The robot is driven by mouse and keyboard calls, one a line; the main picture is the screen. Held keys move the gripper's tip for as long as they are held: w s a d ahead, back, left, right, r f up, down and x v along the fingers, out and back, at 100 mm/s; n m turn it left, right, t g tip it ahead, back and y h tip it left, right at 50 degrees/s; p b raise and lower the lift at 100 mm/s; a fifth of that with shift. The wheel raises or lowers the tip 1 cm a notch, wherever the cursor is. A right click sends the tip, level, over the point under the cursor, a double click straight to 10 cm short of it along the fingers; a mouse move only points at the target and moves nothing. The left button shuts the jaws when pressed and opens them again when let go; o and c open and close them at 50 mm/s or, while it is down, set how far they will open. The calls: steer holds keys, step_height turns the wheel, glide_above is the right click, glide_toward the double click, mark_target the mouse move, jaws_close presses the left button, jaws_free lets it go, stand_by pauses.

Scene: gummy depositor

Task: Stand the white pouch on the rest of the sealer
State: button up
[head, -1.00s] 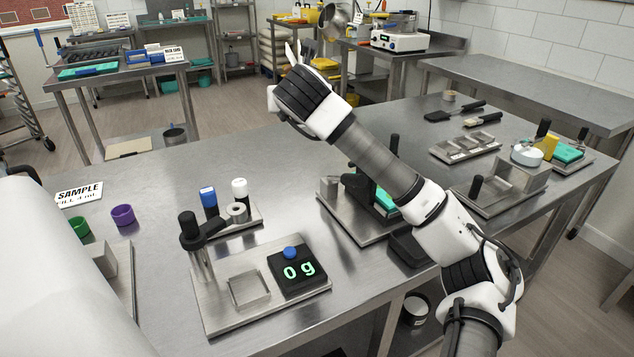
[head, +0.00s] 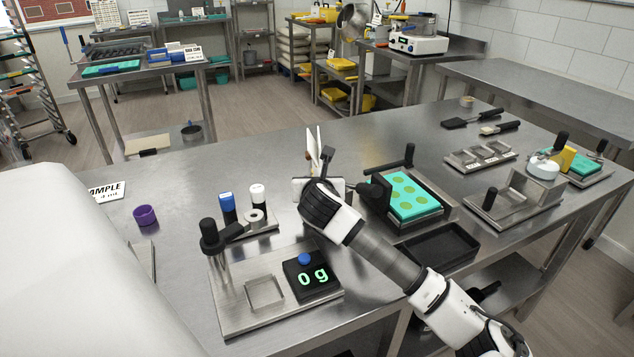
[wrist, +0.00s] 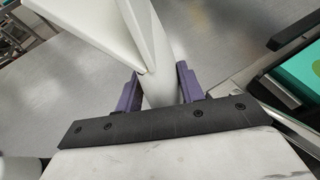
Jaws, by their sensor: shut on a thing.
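My gripper (wrist: 158,90) is shut on the white pouch (wrist: 148,45), with one purple finger on each side of its lower part. In the head view the pouch (head: 314,146) stands up above my gripper, roughly upright and a little tilted. My gripper's fingers are mostly hidden there by my wrist. Just right of it is a metal-based station with a black lever (head: 404,160) and a green plate (head: 408,193) with several ovals. I cannot tell for sure which fixture is the sealer, nor see a rest under the pouch.
A black tray (head: 440,245) lies right of my arm. A purple cup (head: 145,215) stands at left. The tabletop behind the pouch is mostly clear.

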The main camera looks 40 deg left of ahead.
steer(key=shift+f, duration=0.35)
steer(key=shift+f, duration=0.2)
steer(key=o, duration=0.5)
steer(key=shift+b, duration=0.35)
steer(key=shift+o, duration=1)
steer(key=shift+r, duration=0.2)
